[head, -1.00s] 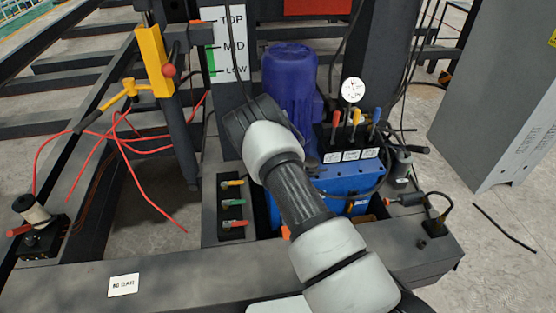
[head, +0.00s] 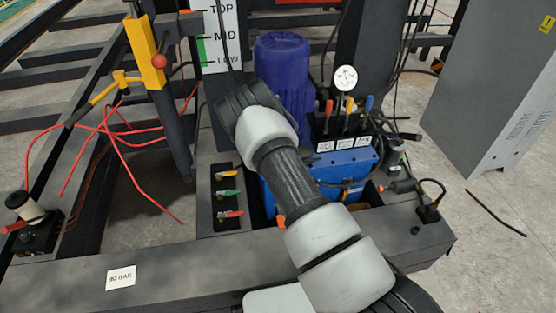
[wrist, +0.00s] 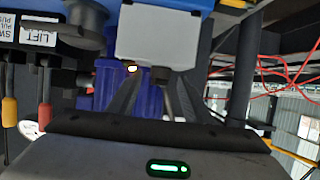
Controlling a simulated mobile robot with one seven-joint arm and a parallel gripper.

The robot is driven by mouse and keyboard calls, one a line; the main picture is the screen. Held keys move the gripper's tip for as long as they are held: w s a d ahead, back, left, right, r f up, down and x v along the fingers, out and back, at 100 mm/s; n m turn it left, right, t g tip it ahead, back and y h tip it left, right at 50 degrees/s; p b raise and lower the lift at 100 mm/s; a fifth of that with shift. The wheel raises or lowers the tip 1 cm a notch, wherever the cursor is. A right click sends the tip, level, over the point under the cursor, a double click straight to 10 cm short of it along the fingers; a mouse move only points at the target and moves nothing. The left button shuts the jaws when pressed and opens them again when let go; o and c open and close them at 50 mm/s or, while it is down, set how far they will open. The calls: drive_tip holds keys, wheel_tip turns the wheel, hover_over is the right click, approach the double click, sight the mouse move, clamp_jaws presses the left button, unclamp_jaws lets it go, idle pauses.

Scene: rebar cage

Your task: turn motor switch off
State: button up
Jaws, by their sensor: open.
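The blue motor (head: 283,80) stands upright behind the blue pump unit (head: 345,165). In the wrist view, the motor (wrist: 110,85) shows behind my gripper. My gripper (wrist: 155,75) is open, its two dark fingers reaching toward a plain grey box (wrist: 160,35), which overlaps the fingertips in the picture. I cannot tell whether they touch it. The box may be the motor switch housing, but no switch lever or label is clear. In the head view my arm hides the gripper and this box.
Red, yellow and blue valve handles (head: 348,110) stand beside the gauge (head: 345,78). Small coloured levers (head: 229,192) are left of the pump. A yellow post (head: 146,52) and red hoses (head: 125,140) are at left.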

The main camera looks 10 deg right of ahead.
drive_tip(key=p+v, duration=0.2)
drive_tip(key=v, duration=1.4)
drive_tip(key=shift+p, duration=0.35)
drive_tip(key=shift+w, duration=0.1)
wheel_tip(320, 180, up, 22)
drive_tip(key=s+m+g, duration=0.1)
drive_tip(key=m+g, duration=0.1)
drive_tip(key=g, duration=0.2)
drive_tip(key=s+r+n+g, duration=0.1)
drive_tip(key=s+r, duration=0.4)
drive_tip(key=s, duration=0.4)
drive_tip(key=s+r+g, duration=0.2)
drive_tip(key=s+r, duration=0.3)
drive_tip(key=s, duration=0.4)
drive_tip(key=s+r+n+g, duration=0.1)
drive_tip(key=s+r, duration=0.3)
drive_tip(key=s, duration=0.5)
wheel_tip(320, 180, up, 21)
drive_tip(key=p, duration=2)
drive_tip(key=shift+a+p, duration=0.15)
drive_tip(key=shift+p, duration=0.25)
drive_tip(key=shift+f, duration=0.1)
